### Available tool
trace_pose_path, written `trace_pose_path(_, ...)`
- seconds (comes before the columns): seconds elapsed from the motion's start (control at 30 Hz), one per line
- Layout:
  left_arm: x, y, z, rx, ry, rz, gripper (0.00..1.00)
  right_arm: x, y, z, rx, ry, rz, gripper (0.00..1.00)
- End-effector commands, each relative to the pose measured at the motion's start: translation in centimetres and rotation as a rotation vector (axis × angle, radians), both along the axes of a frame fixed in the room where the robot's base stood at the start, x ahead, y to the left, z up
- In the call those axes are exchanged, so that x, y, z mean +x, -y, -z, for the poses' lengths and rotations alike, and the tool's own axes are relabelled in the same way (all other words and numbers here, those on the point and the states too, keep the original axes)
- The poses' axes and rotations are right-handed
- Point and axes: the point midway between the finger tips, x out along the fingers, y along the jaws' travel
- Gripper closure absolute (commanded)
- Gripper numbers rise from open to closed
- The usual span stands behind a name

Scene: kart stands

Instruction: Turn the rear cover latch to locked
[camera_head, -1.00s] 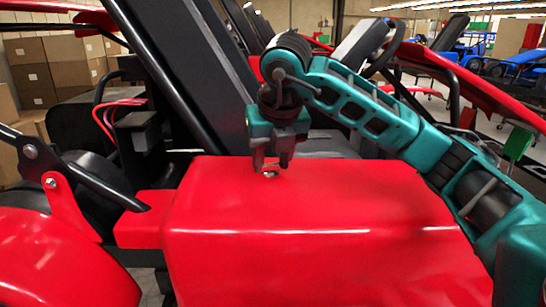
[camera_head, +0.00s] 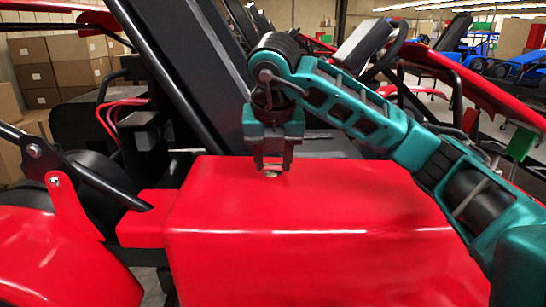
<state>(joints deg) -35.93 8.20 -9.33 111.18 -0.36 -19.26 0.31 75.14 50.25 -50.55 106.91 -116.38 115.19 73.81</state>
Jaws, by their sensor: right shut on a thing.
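The red rear cover (camera_head: 310,240) of the kart fills the lower middle of the head view. A small metal latch (camera_head: 271,175) sits on its top near the back edge. My right gripper (camera_head: 272,167) points straight down over the latch, with its fingers shut on it. The fingers hide most of the latch, so its exact angle cannot be told. My left gripper is not in view.
Black frame tubes (camera_head: 170,80) rise behind the cover on the left. A red fender (camera_head: 60,260) and a black rod (camera_head: 100,185) are at the lower left. Cardboard boxes (camera_head: 60,72) are stacked behind. Other karts stand at the back right.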

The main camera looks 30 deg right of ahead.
Motion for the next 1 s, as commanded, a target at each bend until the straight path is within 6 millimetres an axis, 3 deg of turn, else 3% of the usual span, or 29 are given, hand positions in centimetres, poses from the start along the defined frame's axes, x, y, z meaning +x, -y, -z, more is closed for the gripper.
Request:
trace_pose_path(0.3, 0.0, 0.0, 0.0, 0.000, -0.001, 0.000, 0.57, 0.0, 0.0, 0.0, 0.000, 0.001, 0.001, 0.32)
trace_pose_path(0.57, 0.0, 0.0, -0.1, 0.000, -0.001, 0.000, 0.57, 0.0, 0.0, -0.2, 0.000, 0.002, 0.000, 0.32)
trace_pose_path(1.0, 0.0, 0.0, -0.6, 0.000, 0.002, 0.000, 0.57, -1.6, -1.0, -4.8, -0.001, 0.006, 0.000, 0.32)
